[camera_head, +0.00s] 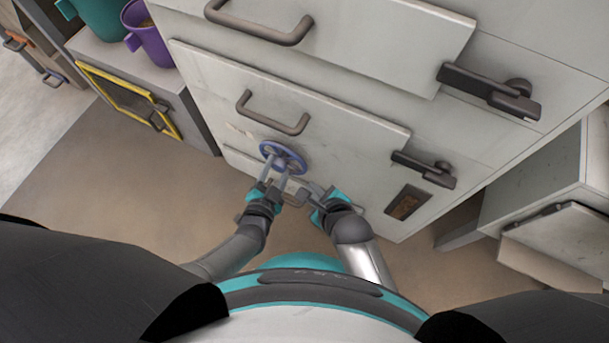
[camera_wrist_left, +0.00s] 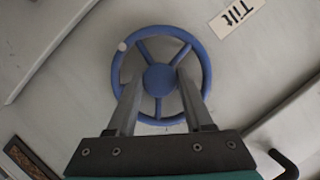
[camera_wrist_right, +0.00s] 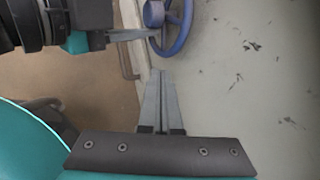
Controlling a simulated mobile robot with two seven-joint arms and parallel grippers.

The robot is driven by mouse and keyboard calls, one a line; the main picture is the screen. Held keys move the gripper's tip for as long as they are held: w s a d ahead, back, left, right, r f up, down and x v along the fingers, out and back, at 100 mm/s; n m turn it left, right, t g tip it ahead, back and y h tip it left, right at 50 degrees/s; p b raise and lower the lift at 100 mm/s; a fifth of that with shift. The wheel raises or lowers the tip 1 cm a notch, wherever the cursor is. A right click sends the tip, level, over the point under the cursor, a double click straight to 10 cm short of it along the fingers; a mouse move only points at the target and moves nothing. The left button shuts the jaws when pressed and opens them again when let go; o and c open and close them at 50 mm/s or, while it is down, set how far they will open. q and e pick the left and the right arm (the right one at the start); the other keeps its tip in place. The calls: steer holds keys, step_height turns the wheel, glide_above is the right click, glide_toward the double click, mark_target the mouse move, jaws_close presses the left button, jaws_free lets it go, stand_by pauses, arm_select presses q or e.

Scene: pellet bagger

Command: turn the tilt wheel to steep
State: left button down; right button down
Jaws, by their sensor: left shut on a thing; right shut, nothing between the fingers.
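The tilt wheel is a blue spoked wheel (camera_head: 283,157) on the lower front of the pale cabinet. In the left wrist view the wheel (camera_wrist_left: 159,76) faces me, with a pale knob on its upper left rim and a label reading "Tilt" (camera_wrist_left: 237,17) at upper right. My left gripper (camera_head: 277,174) reaches the wheel, and its two fingers (camera_wrist_left: 159,95) are shut on it around the hub and spokes. My right gripper (camera_head: 304,190) is shut and empty, just right of and below the wheel. In the right wrist view its fingertips (camera_wrist_right: 159,72) are together, below the partly seen wheel (camera_wrist_right: 178,28).
Cabinet panels carry grey handles (camera_head: 275,120) and dark latches (camera_head: 425,168) above and right of the wheel. A yellow-framed door (camera_head: 128,104) and a purple mug (camera_head: 150,38) are at upper left. A grey cabinet (camera_head: 530,180) stands at right. Floor is clear at left.

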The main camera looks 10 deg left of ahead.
mark_target(301, 174)
steer(key=shift+x, duration=4.15)
steer(key=shift+w, duration=0.1)
